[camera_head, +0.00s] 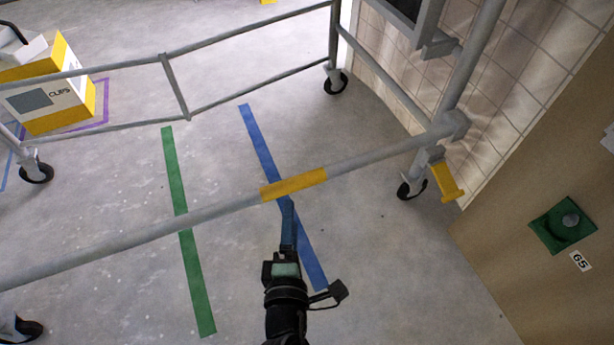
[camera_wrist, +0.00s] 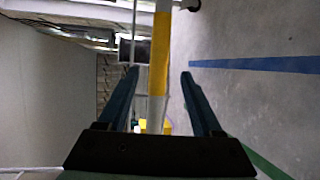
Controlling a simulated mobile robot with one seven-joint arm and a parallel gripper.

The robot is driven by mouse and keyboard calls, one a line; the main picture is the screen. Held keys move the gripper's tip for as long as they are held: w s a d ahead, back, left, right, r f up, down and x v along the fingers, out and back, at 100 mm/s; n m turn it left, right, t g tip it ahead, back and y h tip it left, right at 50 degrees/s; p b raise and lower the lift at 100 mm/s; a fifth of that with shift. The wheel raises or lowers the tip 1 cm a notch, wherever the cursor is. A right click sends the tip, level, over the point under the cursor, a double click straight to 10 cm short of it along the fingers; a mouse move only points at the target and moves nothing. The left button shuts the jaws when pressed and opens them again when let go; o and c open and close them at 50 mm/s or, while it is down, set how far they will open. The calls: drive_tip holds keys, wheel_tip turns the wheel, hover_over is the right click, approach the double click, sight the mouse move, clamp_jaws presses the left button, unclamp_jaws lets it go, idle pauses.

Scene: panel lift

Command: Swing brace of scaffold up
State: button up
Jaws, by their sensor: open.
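The scaffold's grey brace tube (camera_head: 150,232) with a yellow band (camera_head: 294,184) runs slantwise across the head view, rising to the corner post at the right. My gripper (camera_head: 287,204) is just below the yellow band, its fingers pointing up towards it. In the wrist view the open fingers (camera_wrist: 160,74) stand on either side of the tube, and the yellow band (camera_wrist: 159,50) shows between them. I see no closed grip; how deep the tube lies between the fingers is hard to tell.
A brown panel (camera_head: 535,215) with a green knob plate (camera_head: 562,224) stands at right. A box (camera_head: 62,95) sits at left. Floor stripes, green (camera_head: 187,235) and blue (camera_head: 263,150), cross open floor.

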drive_tip(key=w+d+f+b, duration=0.1)
drive_tip(key=w+f+b, duration=0.1)
drive_tip(key=w, duration=1)
drive_tip(key=shift+w+b, duration=0.3)
drive_tip(key=shift+w, duration=0.05)
drive_tip(key=shift+f, duration=0.1)
drive_tip(key=shift+c, duration=0.2)
clamp_jaws()
idle(0.7)
